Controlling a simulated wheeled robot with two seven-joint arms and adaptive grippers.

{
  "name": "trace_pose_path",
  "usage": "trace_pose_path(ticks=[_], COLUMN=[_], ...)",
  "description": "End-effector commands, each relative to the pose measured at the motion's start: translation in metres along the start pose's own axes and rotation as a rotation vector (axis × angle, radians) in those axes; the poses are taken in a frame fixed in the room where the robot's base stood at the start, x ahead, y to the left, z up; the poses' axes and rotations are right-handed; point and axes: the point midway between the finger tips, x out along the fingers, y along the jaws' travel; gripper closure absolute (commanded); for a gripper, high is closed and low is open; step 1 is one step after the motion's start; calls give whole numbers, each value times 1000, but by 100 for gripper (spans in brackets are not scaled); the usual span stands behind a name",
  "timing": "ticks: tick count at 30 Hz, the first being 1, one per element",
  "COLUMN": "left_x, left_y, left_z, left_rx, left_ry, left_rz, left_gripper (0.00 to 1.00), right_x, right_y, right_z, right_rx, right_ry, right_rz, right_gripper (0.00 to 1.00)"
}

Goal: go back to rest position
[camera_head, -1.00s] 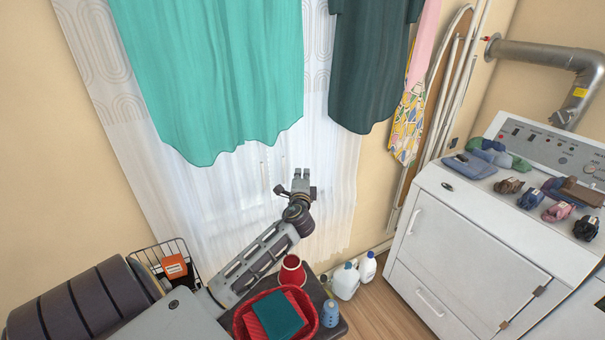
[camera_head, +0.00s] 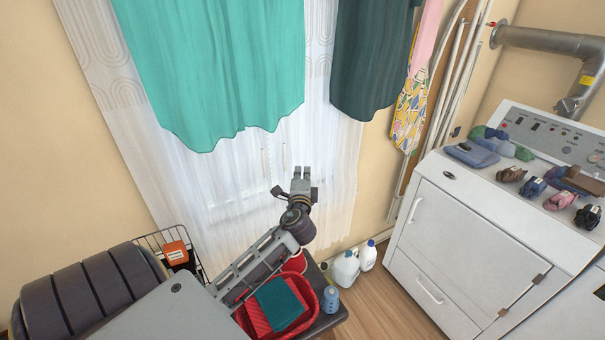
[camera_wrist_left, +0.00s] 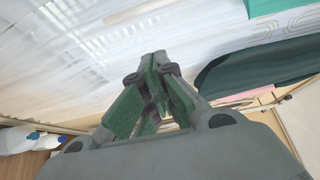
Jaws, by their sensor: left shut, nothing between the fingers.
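My left gripper (camera_head: 301,174) is in the middle of the head view, raised in front of the white curtain and above the small dark table. It is shut and empty. In the left wrist view its fingers (camera_wrist_left: 157,62) come together with nothing between them. My left arm reaches up from the lower left and partly hides the red cone-like item beside the basket. My right gripper is not in view.
A red basket (camera_head: 311,326) with folded red and teal cloths stands on the dark table. White jugs (camera_head: 345,269) stand on the floor. A white machine (camera_head: 465,235) with several small items on top is at right. Hung garments (camera_head: 215,70) are above.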

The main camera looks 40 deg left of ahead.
Motion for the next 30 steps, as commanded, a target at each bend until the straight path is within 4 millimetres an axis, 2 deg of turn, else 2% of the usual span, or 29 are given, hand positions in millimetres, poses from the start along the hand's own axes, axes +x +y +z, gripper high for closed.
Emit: trace_pose_path(ticks=[11, 17, 23, 30], left_x=[0, -10, -44, -116], left_y=[0, 16, 62, 129], left_z=[0, 0, -2, -10], left_rx=[-2, -60, -222, -456], left_ry=[0, -6, -36, -108], left_rz=[2, 62, 248, 571], left_gripper=[100, 100, 100, 100], right_x=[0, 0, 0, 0], right_y=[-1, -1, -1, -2], right_z=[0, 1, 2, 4], right_rx=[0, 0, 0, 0], right_ry=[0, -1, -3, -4], right_rz=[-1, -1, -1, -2], right_gripper=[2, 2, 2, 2])
